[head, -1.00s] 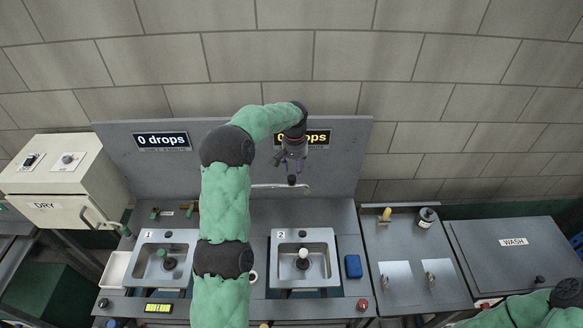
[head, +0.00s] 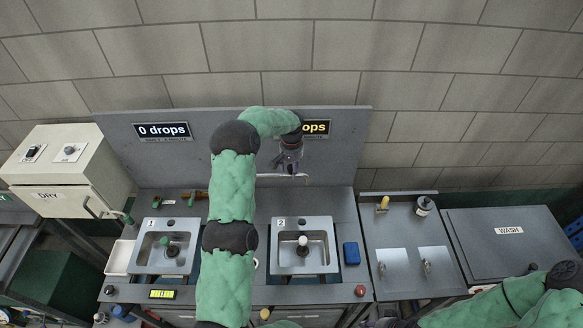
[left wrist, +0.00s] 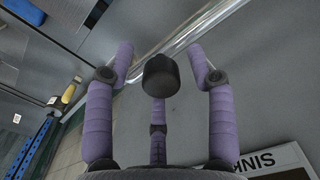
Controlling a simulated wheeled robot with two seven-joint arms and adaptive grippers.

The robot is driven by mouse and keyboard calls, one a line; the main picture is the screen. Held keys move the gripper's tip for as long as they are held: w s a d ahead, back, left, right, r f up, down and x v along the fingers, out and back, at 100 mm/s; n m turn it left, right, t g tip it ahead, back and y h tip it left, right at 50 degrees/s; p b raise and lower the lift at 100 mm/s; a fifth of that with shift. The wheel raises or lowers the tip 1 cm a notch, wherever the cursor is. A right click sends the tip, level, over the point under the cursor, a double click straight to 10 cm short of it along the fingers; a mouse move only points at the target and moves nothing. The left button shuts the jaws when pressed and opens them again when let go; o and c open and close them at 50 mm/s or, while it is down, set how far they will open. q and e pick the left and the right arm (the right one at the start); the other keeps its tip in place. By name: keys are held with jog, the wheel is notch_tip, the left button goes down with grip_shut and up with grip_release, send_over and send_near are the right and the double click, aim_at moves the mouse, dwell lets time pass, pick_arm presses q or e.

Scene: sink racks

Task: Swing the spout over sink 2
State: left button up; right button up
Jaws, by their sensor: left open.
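The spout is a thin shiny pipe (head: 304,179) at the back wall, its tip above and behind sink 2 (head: 304,270). In the left wrist view the spout (left wrist: 178,45) runs diagonally past the fingertips. My left gripper (head: 291,170) is open at the spout, its purple fingers (left wrist: 165,62) spread apart. A dark round knob (left wrist: 160,76) shows between them; I cannot tell whether anything touches. Sink 1 (head: 148,258) is at the left, partly beside my left arm. My right arm enters at bottom right; what may be my right gripper (head: 386,322) is cut off by the lower edge.
A blue sponge (head: 351,253) and a red button (head: 360,290) lie right of sink 2. Two drop displays (head: 163,130) hang on the backboard, the right one partly hidden by my left gripper. A WASH box (head: 510,245) stands right, a DRY box (head: 60,200) left.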

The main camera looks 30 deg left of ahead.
pick_arm(q)
jog(key=shift+f, duration=0.15)
grip_shut()
jog(key=s+d+m+b, duration=0.1)
jog(key=s+m, duration=0.3)
jog(key=s, duration=0.4)
jog(key=s+d+m+b, duration=0.1)
jog(key=s+m+b, duration=0.3)
jog(key=s, duration=0.5)
jog(key=shift+d+m, duration=0.35)
jog(key=shift+m, duration=0.05)
